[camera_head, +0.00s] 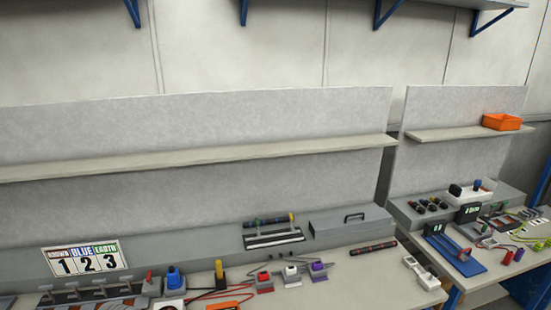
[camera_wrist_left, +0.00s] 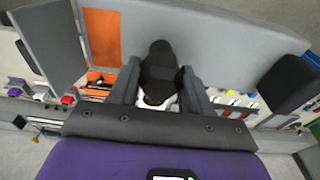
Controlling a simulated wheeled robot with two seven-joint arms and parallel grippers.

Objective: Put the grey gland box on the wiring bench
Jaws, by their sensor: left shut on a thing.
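My left gripper (camera_wrist_left: 160,72) shows in the left wrist view, its two fingers shut on a dark, rounded part with a pale edge below it. I take this held thing for the grey gland box (camera_wrist_left: 158,60); most of its body is hidden by the fingers and the gripper. The wiring bench (camera_head: 365,285) runs along the lower part of the head view, with a sign reading BROWN, BLUE, EARTH and 1, 2, 3 (camera_head: 85,258) at its back left. Neither gripper shows in the head view, and my right gripper is in no view.
A dark red-banded rod (camera_head: 373,249) and pale sockets (camera_head: 425,272) lie to the right. Several coloured connectors fill the front. The bench right of centre is bare.

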